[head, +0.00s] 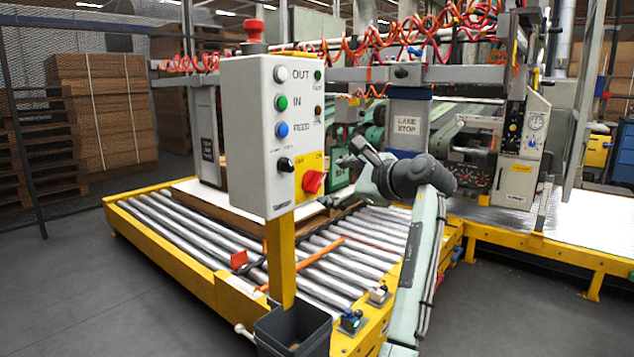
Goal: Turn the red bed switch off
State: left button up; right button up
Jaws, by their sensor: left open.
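The red bed switch (313,181) is a red rotary knob on a yellow plate, low on the right side of the grey control box (255,140). The box stands on a yellow post. The knob looks tilted, but its labels are too small to tell its setting. My left gripper (338,182) is open just right of the knob, at about its height. The wrist partly hides the fingers, and I cannot tell whether they touch the knob. No object shows between them. My right gripper is not in view.
A yellow-framed roller conveyor (180,225) lies behind, with an orange bar (320,258) across the rollers. A dark bin (293,332) stands at the post's foot. Floor at left is clear.

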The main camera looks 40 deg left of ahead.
aim_at(319, 182)
pick_arm(q)
jog(key=x, duration=0.6)
jog(key=shift+a, duration=0.1)
jog(key=shift+c, duration=0.3)
jog(key=c, duration=1.1)
